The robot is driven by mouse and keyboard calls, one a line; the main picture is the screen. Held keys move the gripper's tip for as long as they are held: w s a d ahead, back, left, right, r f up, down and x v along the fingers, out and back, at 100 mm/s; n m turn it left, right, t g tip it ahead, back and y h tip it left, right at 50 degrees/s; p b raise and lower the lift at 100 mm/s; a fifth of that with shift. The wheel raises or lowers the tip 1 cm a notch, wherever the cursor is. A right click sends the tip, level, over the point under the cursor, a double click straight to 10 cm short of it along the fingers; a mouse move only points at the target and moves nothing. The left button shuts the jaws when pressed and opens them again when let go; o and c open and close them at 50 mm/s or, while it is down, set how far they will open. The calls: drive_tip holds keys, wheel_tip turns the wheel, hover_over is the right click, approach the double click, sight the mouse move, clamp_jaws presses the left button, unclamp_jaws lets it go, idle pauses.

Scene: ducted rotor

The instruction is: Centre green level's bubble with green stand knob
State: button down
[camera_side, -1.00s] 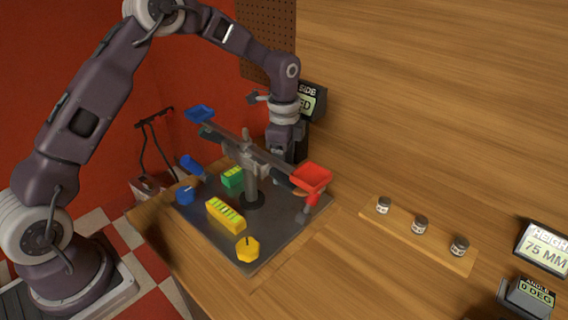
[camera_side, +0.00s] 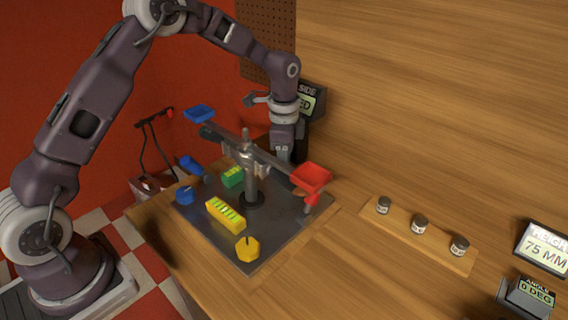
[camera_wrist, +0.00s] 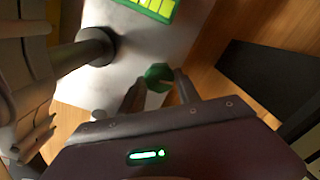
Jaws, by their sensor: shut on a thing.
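The green stand knob (camera_wrist: 158,75) shows in the wrist view between my gripper's fingertips (camera_wrist: 160,84), and my gripper is shut on it. In the side view my gripper (camera_side: 284,158) reaches down behind the beam at the plate's far corner, and the knob is hidden there. The green level (camera_side: 232,177) lies on the grey plate left of the post. Part of it shows at the top of the wrist view (camera_wrist: 152,8). Its bubble is too small or cut off to read.
A post (camera_side: 251,185) on the plate (camera_side: 265,235) carries a beam with a blue pan (camera_side: 199,113) and a red pan (camera_side: 311,177). A yellow level (camera_side: 225,214), yellow knob (camera_side: 247,248) and blue knob (camera_side: 185,195) are on the plate. Small jars (camera_side: 420,224) stand at right.

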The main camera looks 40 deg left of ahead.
drive_tip(key=n, duration=0.4)
drive_tip(key=shift+n, duration=2)
drive_tip(key=c, duration=0.9)
unclamp_jaws()
drive_tip(key=shift+o, duration=0.2)
wheel_tip(320, 180, up, 7)
drive_tip(key=shift+r, duration=0.1)
